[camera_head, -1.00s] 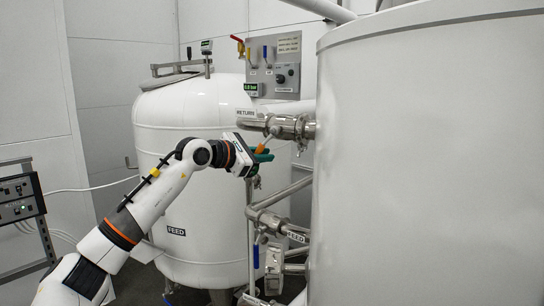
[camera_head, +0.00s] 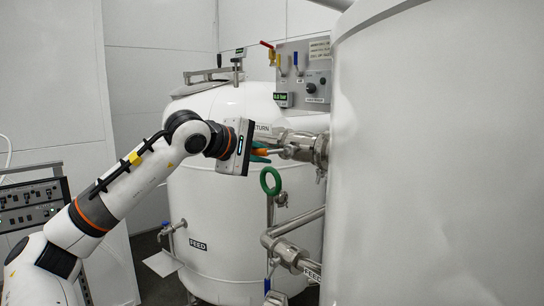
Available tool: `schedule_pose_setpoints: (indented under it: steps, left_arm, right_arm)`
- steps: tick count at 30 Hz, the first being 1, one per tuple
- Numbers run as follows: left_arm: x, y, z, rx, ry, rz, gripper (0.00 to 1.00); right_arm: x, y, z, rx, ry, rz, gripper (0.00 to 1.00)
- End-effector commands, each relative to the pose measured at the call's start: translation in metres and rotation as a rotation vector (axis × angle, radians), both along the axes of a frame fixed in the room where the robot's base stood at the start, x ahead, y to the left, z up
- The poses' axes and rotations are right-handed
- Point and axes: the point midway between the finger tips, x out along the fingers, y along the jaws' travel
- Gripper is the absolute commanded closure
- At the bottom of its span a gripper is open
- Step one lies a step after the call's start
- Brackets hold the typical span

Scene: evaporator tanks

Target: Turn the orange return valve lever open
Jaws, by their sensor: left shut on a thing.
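The orange return valve lever (camera_head: 273,151) reaches left from the valve on the steel return pipe (camera_head: 310,149), nearly level in the picture. My left gripper (camera_head: 260,153) comes in from the left with its green fingers at the lever's outer end, shut on it. The gripper body covers part of the RETURN label (camera_head: 263,129), of which only the end shows. The lever's tip is hidden by the fingers. My right gripper is not in view.
A large white tank (camera_head: 430,170) fills the right side. The FEED tank (camera_head: 215,210) stands behind my arm. A green ring handle (camera_head: 270,181) and steel feed pipes (camera_head: 285,250) lie below the lever. A control box (camera_head: 305,70) with small levers is above.

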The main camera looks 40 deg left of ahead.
Motion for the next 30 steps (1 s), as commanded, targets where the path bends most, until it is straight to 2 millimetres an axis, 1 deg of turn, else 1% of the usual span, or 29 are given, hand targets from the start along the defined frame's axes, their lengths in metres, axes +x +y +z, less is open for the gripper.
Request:
schedule_pose_setpoints:
  steps: [1, 9, 26, 27, 30]
  left_arm:
    - [-0.0018, 0.0007, 0.0049, 0.027, 0.001, 0.001, 1.00]
    - [-0.0065, 0.0008, 0.0111, 0.123, 0.008, 0.000, 1.00]
    - [-0.0073, 0.0006, 0.0122, 0.147, 0.008, -0.001, 1.00]
    - [-0.0074, 0.0007, 0.0122, 0.147, 0.008, -0.001, 0.79]
    - [-0.0073, 0.0006, 0.0119, 0.146, 0.009, -0.001, 0.63]
  right_arm:
    - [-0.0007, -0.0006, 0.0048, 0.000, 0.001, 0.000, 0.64]
    - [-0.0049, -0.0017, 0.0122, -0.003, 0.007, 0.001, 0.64]
    - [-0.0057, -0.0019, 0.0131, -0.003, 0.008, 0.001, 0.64]
    - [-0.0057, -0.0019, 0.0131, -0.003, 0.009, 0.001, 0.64]
    - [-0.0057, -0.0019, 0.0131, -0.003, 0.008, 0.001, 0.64]
